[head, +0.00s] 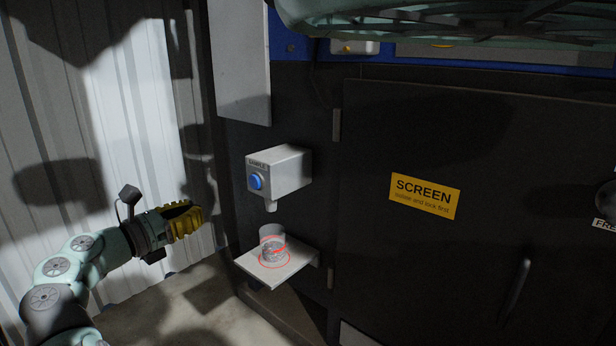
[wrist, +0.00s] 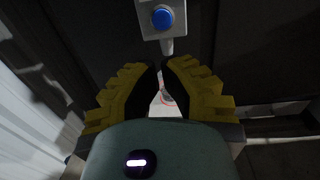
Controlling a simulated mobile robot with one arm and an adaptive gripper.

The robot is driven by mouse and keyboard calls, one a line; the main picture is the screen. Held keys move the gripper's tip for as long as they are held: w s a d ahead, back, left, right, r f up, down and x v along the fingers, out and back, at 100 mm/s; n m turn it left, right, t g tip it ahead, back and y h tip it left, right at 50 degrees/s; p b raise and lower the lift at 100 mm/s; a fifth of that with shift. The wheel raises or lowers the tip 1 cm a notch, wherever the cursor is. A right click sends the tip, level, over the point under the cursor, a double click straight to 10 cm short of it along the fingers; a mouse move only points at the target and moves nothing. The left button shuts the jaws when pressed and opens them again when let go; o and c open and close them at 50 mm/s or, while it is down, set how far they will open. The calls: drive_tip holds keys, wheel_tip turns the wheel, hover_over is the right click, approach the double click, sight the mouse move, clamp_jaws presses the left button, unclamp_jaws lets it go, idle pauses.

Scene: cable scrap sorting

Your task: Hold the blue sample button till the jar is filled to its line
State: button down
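The blue sample button (head: 256,182) is on the front of a light grey box labelled SAMPLE (head: 291,170); it also shows at the top of the wrist view (wrist: 162,18). A short spout (head: 271,205) hangs under the box. A clear jar (head: 272,236) stands upright below the spout, with greyish material low inside and a red mark on its side. My gripper (head: 198,217) is left of the button and lower, apart from it. In the wrist view its yellow fingers (wrist: 161,64) converge, tips nearly together, holding nothing; they partly hide the jar.
The jar stands on a small pale shelf (head: 303,263) with a red ring around the jar's base. A dark machine panel with a yellow SCREEN sign (head: 425,196) is to the right. A corrugated wall (head: 130,120) stands at the left. A pale green part overhangs the top right.

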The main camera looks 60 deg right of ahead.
sight(251, 185)
drive_tip(key=d+b, duration=0.2)
drive_tip(key=d, duration=0.2)
drive_tip(key=d+b, duration=0.2)
drive_tip(key=d, duration=0.2)
drive_tip(key=s+d+b, duration=0.1)
drive_tip(key=d+b, duration=0.2)
drive_tip(key=d, duration=0.2)
drive_tip(key=shift+f, duration=0.1)
drive_tip(key=shift+d+b, duration=0.4)
drive_tip(key=shift+d, duration=0.2)
drive_tip(key=shift+w+r, duration=0.1)
drive_tip(key=shift+r, duration=0.1)
